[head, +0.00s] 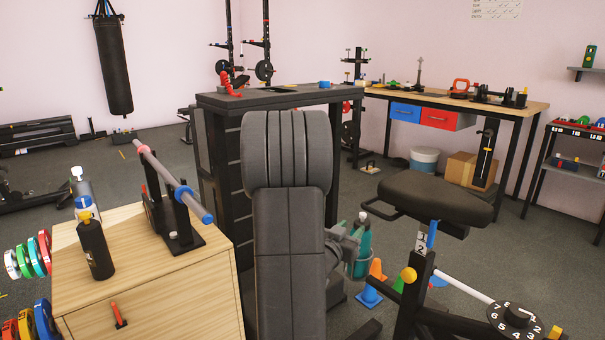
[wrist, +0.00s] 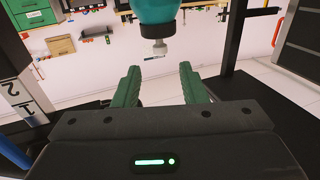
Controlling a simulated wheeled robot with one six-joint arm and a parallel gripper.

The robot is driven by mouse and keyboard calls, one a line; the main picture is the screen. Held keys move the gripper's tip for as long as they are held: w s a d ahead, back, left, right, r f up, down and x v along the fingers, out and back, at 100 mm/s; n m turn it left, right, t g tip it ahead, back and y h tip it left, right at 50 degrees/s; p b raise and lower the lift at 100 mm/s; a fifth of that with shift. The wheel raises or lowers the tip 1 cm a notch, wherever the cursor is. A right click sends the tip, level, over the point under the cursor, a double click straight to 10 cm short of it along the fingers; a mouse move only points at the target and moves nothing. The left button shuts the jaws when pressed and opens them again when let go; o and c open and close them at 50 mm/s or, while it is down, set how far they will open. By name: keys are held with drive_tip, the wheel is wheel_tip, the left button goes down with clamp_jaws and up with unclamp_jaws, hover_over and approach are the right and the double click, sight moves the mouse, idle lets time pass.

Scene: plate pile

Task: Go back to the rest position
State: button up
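My gripper (wrist: 158,76) shows in the wrist view with its two green fingers spread apart and nothing between them. A teal bottle (wrist: 158,12) with a dark collar and a pale cap is just beyond the fingertips, at the top of that view, cap pointing down in the picture.
A black seat (head: 436,197) stands right of the bottle. A wooden cabinet (head: 160,300) is at the left, a workbench (head: 500,108) at the back right. Small cones (head: 377,269) lie on the floor near the bottle.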

sight(363, 214)
drive_tip(key=x, duration=0.6)
drive_tip(key=r+b+x, duration=0.1)
drive_tip(key=x, duration=0.2)
drive_tip(key=shift+d, duration=0.1)
drive_tip(key=shift+r, duration=0.2)
drive_tip(key=shift+f, duration=0.1)
